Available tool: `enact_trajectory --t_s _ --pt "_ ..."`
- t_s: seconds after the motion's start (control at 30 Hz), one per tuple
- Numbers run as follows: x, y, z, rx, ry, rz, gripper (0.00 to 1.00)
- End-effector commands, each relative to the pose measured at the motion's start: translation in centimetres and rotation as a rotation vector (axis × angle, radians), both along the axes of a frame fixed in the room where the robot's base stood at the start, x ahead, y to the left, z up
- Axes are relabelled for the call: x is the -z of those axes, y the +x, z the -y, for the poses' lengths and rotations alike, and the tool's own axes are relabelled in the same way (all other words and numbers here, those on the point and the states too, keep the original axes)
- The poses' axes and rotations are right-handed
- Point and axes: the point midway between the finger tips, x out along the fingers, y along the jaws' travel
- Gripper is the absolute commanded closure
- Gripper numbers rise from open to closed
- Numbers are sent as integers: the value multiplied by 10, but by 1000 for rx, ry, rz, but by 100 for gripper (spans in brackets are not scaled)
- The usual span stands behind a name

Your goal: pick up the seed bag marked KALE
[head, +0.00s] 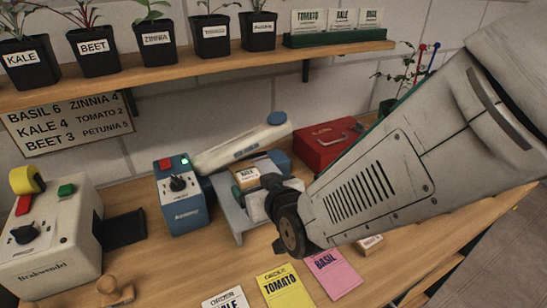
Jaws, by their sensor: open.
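A small packet marked KALE (343,19) stands upright in a green holder (340,38) on the wooden shelf, between a TOMATO packet (308,20) and a third packet (370,18) whose word is hard to read. My arm comes in from the right. My gripper (262,196) is low over the bench, far below the holder, beside a small labelled packet (247,174) on a grey stand. The label there is too small to read. My gripper is partly hidden by my wrist; it is open, and I see nothing held in it.
Potted seedlings line the shelf, one pot marked KALE (22,65). Below stand a cream machine (60,240), a blue box with a knob (182,200) and a red case (325,140). Order cards, including TOMATO (284,288) and BASIL (333,275), lie along the front.

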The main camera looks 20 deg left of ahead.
Motion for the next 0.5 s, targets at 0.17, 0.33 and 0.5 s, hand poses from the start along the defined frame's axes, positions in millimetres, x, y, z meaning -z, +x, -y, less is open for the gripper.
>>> enact_trajectory --t_s 0.17,0.33,0.5 --pt "10 13 -16 0 -1 0 18" --pt "11 15 -19 -1 -1 -1 18" --pt "11 15 -18 0 -1 -1 32"
